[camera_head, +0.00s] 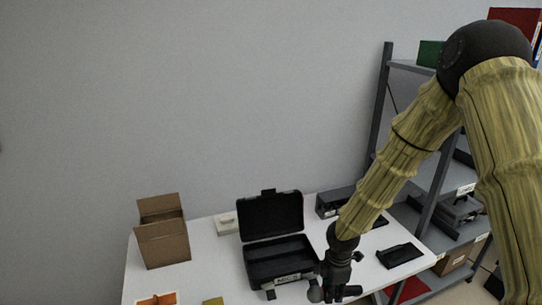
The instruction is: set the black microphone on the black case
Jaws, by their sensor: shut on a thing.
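The black case (270,217) stands open on the white table, its lid raised at the back and a pale label on its front wall. My gripper (335,289) is low in the picture, just right of the case's front right corner. It is shut on a dark thing that looks like the black microphone (315,294), with a rounded end to the left and a bar-like part to the right. The microphone appears to lie crosswise in the fingers. The fingertips are dark and hard to separate from it. I cannot tell its height above the table.
An open cardboard box (165,250) stands on the left of the white table (205,262). A small white box (227,223) and a dark case (330,205) are behind. A flat black object (400,255) lies at right, near the grey shelf (425,182).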

